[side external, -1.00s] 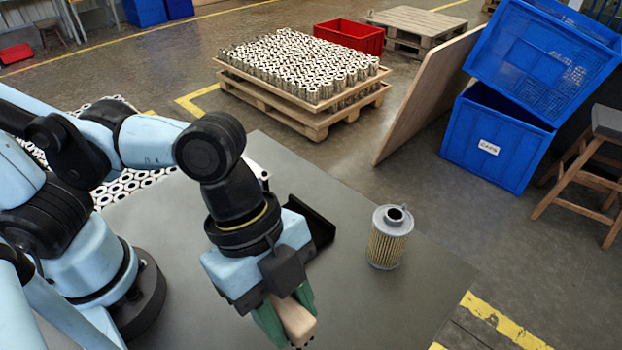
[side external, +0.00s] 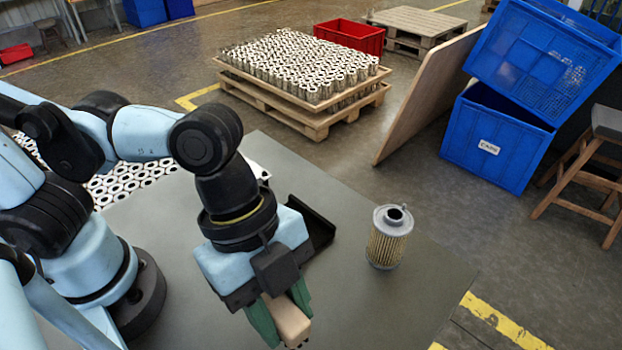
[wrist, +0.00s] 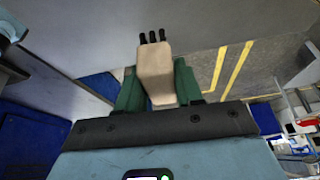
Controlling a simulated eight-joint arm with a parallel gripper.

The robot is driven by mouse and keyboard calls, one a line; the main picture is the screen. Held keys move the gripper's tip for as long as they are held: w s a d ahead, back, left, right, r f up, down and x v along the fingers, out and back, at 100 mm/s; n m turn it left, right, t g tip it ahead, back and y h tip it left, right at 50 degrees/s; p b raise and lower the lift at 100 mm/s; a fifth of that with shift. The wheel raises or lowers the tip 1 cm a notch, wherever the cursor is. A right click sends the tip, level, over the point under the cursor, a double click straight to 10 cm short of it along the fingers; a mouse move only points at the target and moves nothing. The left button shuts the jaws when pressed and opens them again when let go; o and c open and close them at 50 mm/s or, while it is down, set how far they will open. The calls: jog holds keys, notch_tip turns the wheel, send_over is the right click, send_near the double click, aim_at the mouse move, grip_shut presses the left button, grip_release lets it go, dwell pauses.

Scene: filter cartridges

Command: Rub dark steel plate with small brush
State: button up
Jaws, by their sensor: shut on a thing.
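The small brush (side external: 290,322) is a beige block with dark bristle tufts at its end; it also shows in the wrist view (wrist: 157,72). My gripper (side external: 282,312) has green fingers shut on the sides of the block. The bristles point down, low over the front of the dark grey steel plate (side external: 400,310), the broad flat surface under my arm. The bristle tips are near the bottom edge of the side view, and I cannot tell whether they touch the plate. My gripper hides part of the plate.
A filter cartridge (side external: 388,240) stands upright on the plate, right of my gripper. A black angled piece (side external: 318,226) lies behind my gripper, partly hidden. Many white-ended cylinders (side external: 125,182) lie at left. The plate between gripper and cartridge is clear.

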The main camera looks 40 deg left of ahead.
jog(key=w+a+f+m+g+y, duration=0.1)
jog(key=w+a+m+g+y, duration=0.1)
jog(key=w+a+m, duration=0.65)
jog(key=w+a+f+m+g+y, duration=0.1)
jog(key=w+a+m+g+y, duration=0.15)
jog(key=w+a+m, duration=0.6)
jog(key=shift+s+a+f, duration=0.45)
jog(key=shift+a+f, duration=0.1)
jog(key=shift+f, duration=0.7)
jog(key=shift+s+a+f, duration=0.45)
jog(key=shift+a+f, duration=0.1)
jog(key=shift+f, duration=0.75)
jog(key=shift+s+a+f, duration=0.45)
jog(key=shift+a+f, duration=0.1)
jog(key=shift+f, duration=0.7)
jog(key=shift+d+f+t, duration=0.1)
jog(key=shift+d+t, duration=0.15)
jog(key=shift+d, duration=1.6)
jog(key=shift+c, duration=0.4)
jog(key=shift+d, duration=3)
jog(key=shift+a, duration=4.6)
jog(key=shift+w+a, duration=0.3)
jog(key=shift+w, duration=0.1)
jog(key=shift+w+d, duration=0.1)
jog(key=shift+w, duration=0.2)
jog(key=shift+d, duration=4.65)
jog(key=shift+a, duration=4.8)
notch_tip(320, 180, up, 8)
